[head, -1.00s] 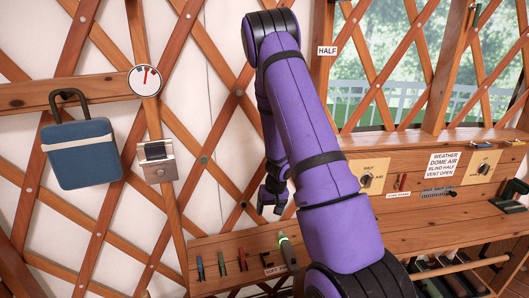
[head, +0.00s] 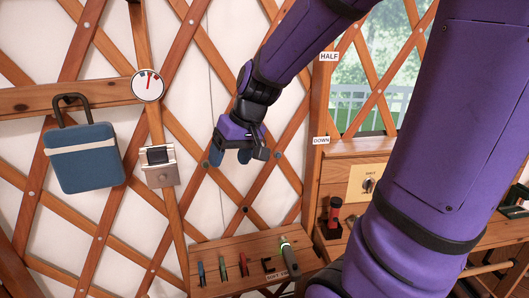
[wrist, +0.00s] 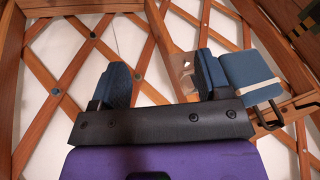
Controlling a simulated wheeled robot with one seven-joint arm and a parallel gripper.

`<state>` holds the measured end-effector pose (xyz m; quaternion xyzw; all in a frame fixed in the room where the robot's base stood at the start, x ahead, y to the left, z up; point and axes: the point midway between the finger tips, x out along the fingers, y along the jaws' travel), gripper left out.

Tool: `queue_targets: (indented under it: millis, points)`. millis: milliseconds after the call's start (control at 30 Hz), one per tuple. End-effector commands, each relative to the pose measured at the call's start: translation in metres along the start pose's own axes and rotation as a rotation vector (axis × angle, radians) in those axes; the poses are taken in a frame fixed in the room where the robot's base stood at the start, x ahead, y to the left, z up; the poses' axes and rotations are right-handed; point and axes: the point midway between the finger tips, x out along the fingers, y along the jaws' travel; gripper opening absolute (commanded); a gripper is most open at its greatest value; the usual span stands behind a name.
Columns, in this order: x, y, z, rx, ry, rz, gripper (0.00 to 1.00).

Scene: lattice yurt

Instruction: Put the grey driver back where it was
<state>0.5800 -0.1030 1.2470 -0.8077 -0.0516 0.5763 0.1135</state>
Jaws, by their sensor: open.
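My gripper (head: 231,157) is open and empty, its blue fingertips pointing down in front of the lattice wall, above the small wooden tool shelf (head: 215,256). In the wrist view my two fingers (wrist: 163,82) stand apart with nothing between them. No tool clearly reads as a grey driver. A dark grey, green-topped tool (head: 290,260) leans at the shelf's right end. Left of it stand a blue-handled tool (head: 201,272), a green one (head: 222,268), a red one (head: 244,264) and a black bent one (head: 268,265). My gripper touches none of them.
A blue bag (head: 84,160) hangs at left beside a round dial (head: 148,86) and a metal box (head: 159,166). A red-and-black object (head: 334,216) stands on the bench at right, near a knob panel (head: 366,184). My arm hides much of the bench.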

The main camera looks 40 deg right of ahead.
Motion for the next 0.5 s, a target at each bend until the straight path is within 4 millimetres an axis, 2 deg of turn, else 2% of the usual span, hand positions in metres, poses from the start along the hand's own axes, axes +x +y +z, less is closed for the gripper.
queue_targets:
  millis: [33,200,500]
  points:
    - [-0.014,-0.01,0.01,-0.023,0.013,0.008,0.7]
    - [-0.049,-0.03,0.044,-0.077,0.036,0.053,0.7]
    - [-0.094,-0.044,0.104,-0.132,0.101,0.159,0.7]
